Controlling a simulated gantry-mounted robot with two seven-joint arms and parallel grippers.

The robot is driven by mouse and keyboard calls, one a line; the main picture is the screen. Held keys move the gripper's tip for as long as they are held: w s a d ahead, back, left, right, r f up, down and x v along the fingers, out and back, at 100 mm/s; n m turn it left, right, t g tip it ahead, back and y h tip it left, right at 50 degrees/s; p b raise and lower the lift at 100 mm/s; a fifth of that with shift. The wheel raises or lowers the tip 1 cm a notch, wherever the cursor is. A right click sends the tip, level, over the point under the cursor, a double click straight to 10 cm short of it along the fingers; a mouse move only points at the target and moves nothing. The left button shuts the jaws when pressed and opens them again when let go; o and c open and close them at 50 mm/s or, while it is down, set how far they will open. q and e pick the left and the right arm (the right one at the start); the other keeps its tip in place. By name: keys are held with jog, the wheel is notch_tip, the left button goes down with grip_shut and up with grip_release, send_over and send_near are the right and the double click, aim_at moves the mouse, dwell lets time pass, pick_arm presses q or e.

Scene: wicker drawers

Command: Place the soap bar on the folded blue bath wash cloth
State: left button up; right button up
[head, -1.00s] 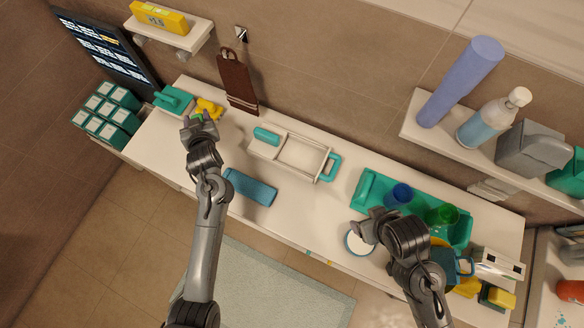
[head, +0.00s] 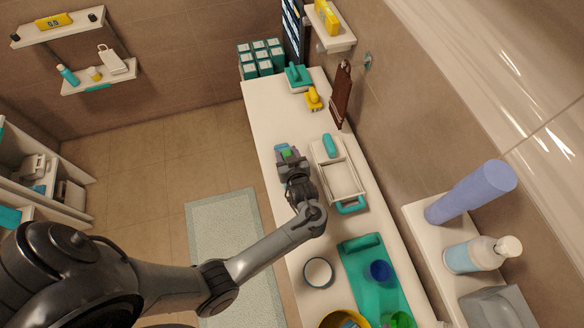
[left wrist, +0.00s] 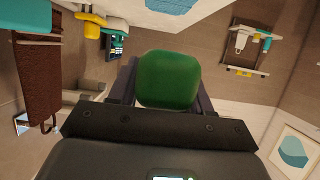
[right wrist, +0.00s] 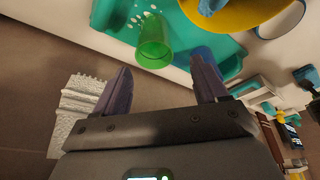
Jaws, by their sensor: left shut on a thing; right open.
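The green soap bar (head: 287,153) is between the fingers of my left gripper (head: 288,156), which is shut on it. The bar fills the middle of the left wrist view (left wrist: 168,80). A small edge of the blue wash cloth (head: 281,146) shows just past the fingertips; my gripper hides most of it. A blue patch, likely the cloth (left wrist: 170,4), shows at the top of the left wrist view. I cannot tell whether the bar touches the cloth. My right gripper (right wrist: 162,80) is open and empty in the right wrist view, below a green cup (right wrist: 153,42).
A white caddy (head: 343,180) with teal handles stands right of my left gripper. A teal tray (head: 362,258) holds a blue cup (head: 381,271). A white round dish (head: 318,272) and yellow bowl (head: 346,319) stand nearby. The far counter (head: 265,115) has free room.

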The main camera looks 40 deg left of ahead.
pick_arm(q)
notch_tip(320, 180, down, 2)
jog(key=shift+a+f, duration=0.1)
jog(key=shift+a, duration=0.05)
jog(key=shift+f+b, duration=0.4)
jog(key=shift+f, duration=1.1)
jog(key=shift+f, duration=0.1)
jog(key=o, duration=0.7)
jog(key=shift+f, duration=0.1)
jog(key=shift+c, duration=0.2)
jog(key=o, duration=0.5)
jog(key=shift+c, duration=0.2)
